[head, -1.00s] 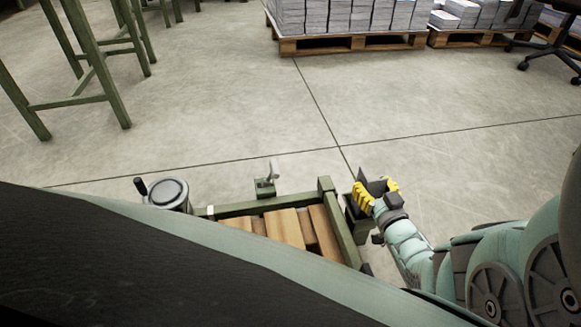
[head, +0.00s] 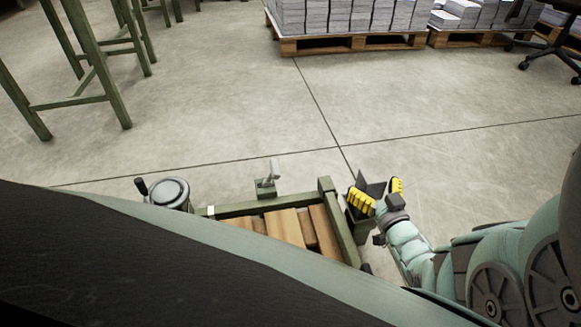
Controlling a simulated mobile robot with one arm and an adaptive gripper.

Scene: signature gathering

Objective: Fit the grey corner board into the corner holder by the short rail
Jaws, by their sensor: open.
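The grey corner board (head: 373,187) is a dark upright plate. It shows between the yellow fingers of my gripper (head: 376,184), which are spread open on either side of it. Its lower part is hidden by the left finger and the holder. Whether a finger still touches the board is unclear.
Wooden slats (head: 284,228) lie inside the green frame. A small clamp-like fitting (head: 267,183) and a round grey-topped part (head: 169,191) with a handle stand along its far side. Clear concrete floor (head: 430,110) lies beyond, up to pallets of paper (head: 350,41).

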